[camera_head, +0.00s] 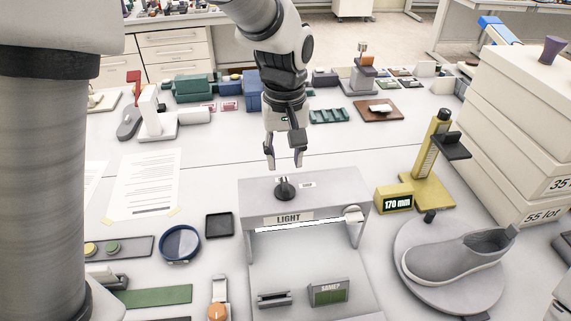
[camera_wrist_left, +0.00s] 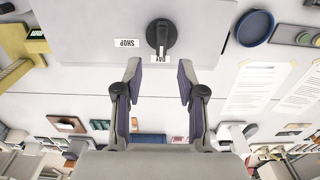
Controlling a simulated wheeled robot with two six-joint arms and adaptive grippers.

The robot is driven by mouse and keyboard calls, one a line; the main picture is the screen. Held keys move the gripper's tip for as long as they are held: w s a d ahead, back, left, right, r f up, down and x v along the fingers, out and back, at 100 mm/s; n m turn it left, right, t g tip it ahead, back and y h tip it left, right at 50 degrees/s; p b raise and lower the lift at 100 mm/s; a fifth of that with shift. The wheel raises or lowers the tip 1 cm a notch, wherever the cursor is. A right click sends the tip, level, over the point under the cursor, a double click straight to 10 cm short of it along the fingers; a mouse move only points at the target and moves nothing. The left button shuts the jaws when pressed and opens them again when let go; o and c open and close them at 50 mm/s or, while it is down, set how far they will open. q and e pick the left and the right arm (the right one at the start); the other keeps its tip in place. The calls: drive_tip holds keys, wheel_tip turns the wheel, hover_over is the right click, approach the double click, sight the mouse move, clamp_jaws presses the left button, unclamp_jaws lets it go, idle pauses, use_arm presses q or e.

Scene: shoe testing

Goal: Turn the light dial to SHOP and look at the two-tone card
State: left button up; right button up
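The black light dial (camera_head: 285,189) sits on top of the grey light box (camera_head: 345,187), whose front reads LIGHT. In the left wrist view, the dial (camera_wrist_left: 161,36) has its pale pointer toward the DAY label (camera_wrist_left: 158,59); the SHOP label (camera_wrist_left: 127,43) is to its left. The SHOP label (camera_head: 308,185) is right of the dial in the head view. My left gripper (camera_head: 285,165) is open and empty, pointing down just behind and above the dial. Under the box stand a green SAME? panel (camera_head: 328,292) and a dark slotted holder (camera_head: 274,298). I cannot make out a two-tone card.
A grey shoe (camera_head: 457,257) rests on a round stand at right, near a yellow gauge (camera_head: 428,175) reading 170 mm. Stacked boxes (camera_head: 515,120) stand at far right. A blue ring dish (camera_head: 180,243) and black tray (camera_head: 219,225) lie left of the box.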

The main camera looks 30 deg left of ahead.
sight(285, 184)
use_arm(q)
drive_tip(key=shift+s+d+f+p, duration=0.15)
drive_tip(key=shift+s+d+f, duration=0.1)
drive_tip(key=shift+s+f, duration=0.35)
drive_tip(key=shift+s+d+f+p, duration=0.15)
drive_tip(key=shift+s+d+f, duration=0.15)
drive_tip(key=shift+f, duration=0.35)
drive_tip(key=f, duration=0.2)
drive_tip(key=w+f, duration=0.1)
drive_tip(key=shift+w+a+f, duration=0.1)
drive_tip(key=shift+a+f, duration=0.1)
drive_tip(key=shift+a, duration=0.15)
drive_tip(key=shift+w, duration=0.1)
drive_tip(key=shift+s+d+r, duration=0.2)
drive_tip(key=shift+s, duration=0.25)
clamp_jaws()
use_arm(e)
drive_tip(key=shift+s+d+r, duration=0.25)
drive_tip(key=shift+s+r, duration=0.15)
drive_tip(key=shift+r, duration=0.2)
